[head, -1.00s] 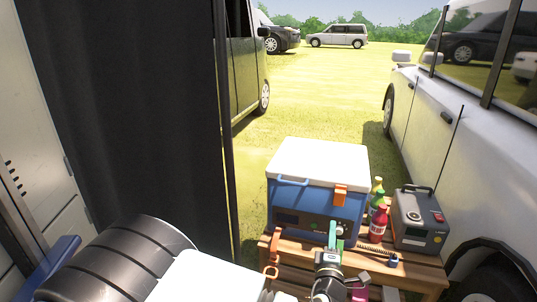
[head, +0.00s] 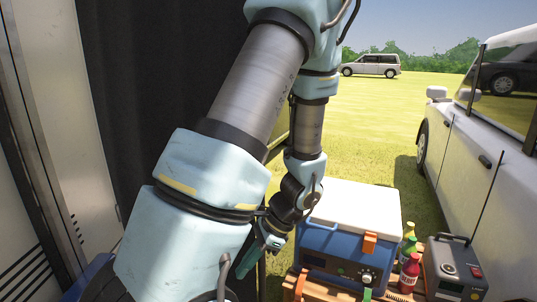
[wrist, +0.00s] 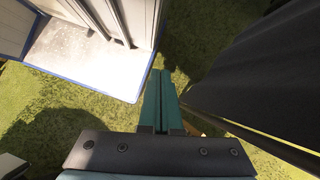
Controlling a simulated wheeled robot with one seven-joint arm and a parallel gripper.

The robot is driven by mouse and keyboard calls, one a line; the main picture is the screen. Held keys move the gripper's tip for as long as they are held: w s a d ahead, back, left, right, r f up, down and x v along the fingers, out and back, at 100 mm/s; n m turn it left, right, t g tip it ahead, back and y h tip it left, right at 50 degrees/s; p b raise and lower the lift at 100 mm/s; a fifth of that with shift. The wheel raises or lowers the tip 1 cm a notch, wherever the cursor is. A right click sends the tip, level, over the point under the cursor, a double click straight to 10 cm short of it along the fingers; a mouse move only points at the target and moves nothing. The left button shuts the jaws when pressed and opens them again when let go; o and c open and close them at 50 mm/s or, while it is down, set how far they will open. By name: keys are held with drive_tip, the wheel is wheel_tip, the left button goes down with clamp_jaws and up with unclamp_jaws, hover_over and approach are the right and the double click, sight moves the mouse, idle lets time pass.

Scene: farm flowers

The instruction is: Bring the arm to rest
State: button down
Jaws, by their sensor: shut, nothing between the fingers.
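My arm (head: 211,165) rises bent across the middle of the head view, and its far end hangs down. My gripper (head: 243,270) is at the lower middle of that view, left of the blue cooler box and apart from it in the picture. Its green fingers point down and to the left. In the wrist view the two green fingers of my gripper (wrist: 161,75) lie side by side, shut, with nothing between them. Grass shows below them.
A blue cooler (head: 335,250) with a white lid stands on a wooden crate (head: 406,296), beside bottles (head: 409,268) and a grey device (head: 455,270). A dark curtain (head: 150,90) hangs left of my arm; it also shows in the wrist view (wrist: 262,75). A white car (head: 470,150) stands at right.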

wheel_tip(320, 180, up, 13)
drive_tip(key=w+a+n+t+h+p, duration=0.1)
drive_tip(key=n+h, duration=0.5)
drive_tip(key=n, duration=0.7)
drive_tip(key=shift+w+a+r+n+t+h+p, duration=0.15)
drive_tip(key=shift+w+n+t+h+p, duration=0.25)
drive_tip(key=shift+w+t, duration=0.45)
